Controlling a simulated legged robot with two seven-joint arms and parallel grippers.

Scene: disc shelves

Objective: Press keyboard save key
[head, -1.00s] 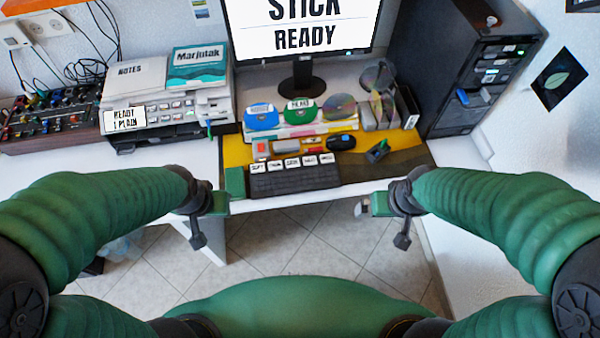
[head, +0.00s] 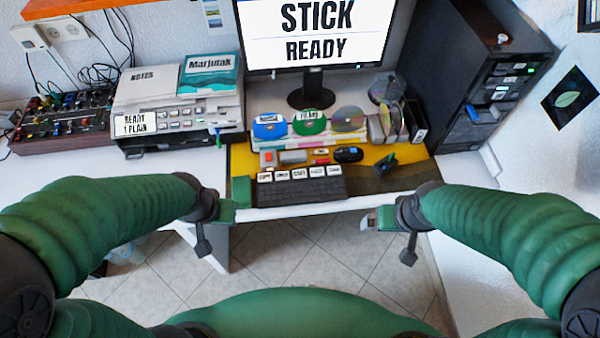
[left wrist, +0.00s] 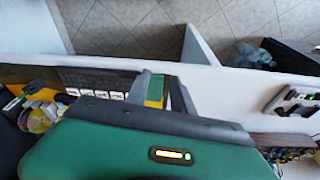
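A dark keyboard (head: 300,192) lies near the front edge of the desk, with a row of large white labelled keys (head: 298,173) along its back. The labels are too small to read surely, so I cannot tell which is the save key. My left gripper (head: 230,210) is at the desk's front edge, left of the keyboard and not touching it. In the left wrist view its two dark fingers (left wrist: 163,88) are apart and empty, and the keyboard (left wrist: 98,80) shows to their left. My right gripper (head: 372,219) is right of the keyboard; its fingers are not clear.
A monitor (head: 315,35) reads STICK READY. A printer (head: 180,110) stands left, a black computer tower (head: 455,75) right.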

